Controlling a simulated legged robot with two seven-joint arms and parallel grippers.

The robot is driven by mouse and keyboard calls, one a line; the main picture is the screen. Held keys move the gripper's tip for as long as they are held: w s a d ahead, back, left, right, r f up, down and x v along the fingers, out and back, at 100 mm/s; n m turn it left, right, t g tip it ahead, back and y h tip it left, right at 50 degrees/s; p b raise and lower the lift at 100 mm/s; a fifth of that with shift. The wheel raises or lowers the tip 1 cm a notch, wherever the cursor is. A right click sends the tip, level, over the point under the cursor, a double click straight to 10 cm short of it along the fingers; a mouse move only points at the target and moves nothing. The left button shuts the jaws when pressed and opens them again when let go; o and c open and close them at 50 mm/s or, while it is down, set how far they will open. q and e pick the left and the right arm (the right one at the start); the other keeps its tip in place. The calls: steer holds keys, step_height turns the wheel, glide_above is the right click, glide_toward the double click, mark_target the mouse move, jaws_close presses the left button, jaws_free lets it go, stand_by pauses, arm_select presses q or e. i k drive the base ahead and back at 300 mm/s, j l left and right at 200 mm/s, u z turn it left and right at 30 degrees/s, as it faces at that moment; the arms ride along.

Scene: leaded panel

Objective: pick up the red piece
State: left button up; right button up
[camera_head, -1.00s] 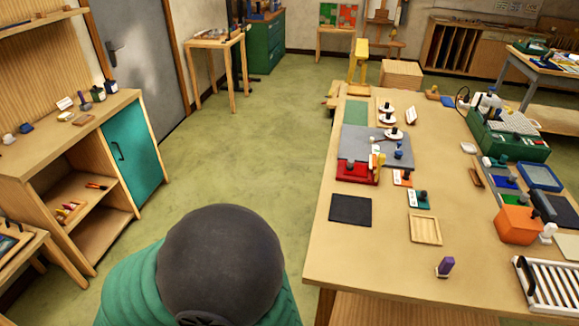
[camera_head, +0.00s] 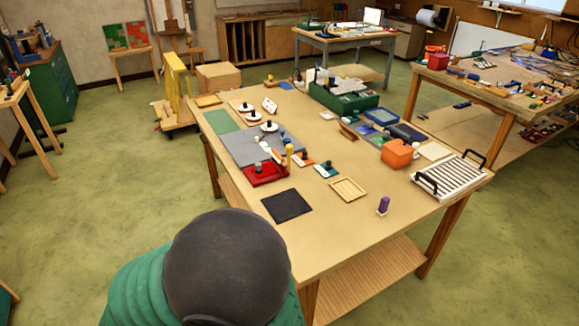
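A flat red piece (camera_head: 268,176) with a small dark knob on it lies on the wooden worktable (camera_head: 345,222). It is at the near edge of a grey board (camera_head: 240,148), behind a black square mat (camera_head: 287,205). A thin yellow upright (camera_head: 289,151) stands at its right end. I cannot tell if the red piece is one part or several. Neither of my grippers is in view.
Small orange and teal knobbed pieces, a shallow wooden tray (camera_head: 348,188), a purple-topped peg (camera_head: 383,204) and an orange box (camera_head: 397,153) lie to the right. A white slatted rack (camera_head: 452,175) is at the right end. Green floor is open left of the table.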

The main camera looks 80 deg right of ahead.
mark_target(259, 171)
steer(key=i+l+z, duration=0.3)
steer(key=i+z, duration=0.55)
steer(key=i, duration=0.15)
steer(key=i+z, duration=0.45)
steer(key=i+j+z, duration=0.4)
steer(key=i, duration=0.2)
steer(key=i+l+z, duration=0.1)
steer(key=z, duration=0.35)
steer(key=i+z, duration=0.55)
steer(key=z, duration=0.3)
steer(key=i+j+z, duration=0.15)
steer(key=z, duration=0.25)
steer(key=i+j+z, duration=0.2)
steer(key=z, duration=0.25)
steer(key=i+j+z, duration=0.15)
steer(key=z, duration=0.25)
steer(key=i+j+z, duration=0.1)
steer(key=z, duration=0.25)
steer(key=i+j+z, duration=0.15)
steer(key=z, duration=0.25)
steer(key=i+j+z, duration=0.2)
steer(key=z, duration=0.15)
steer(key=i, duration=0.05)
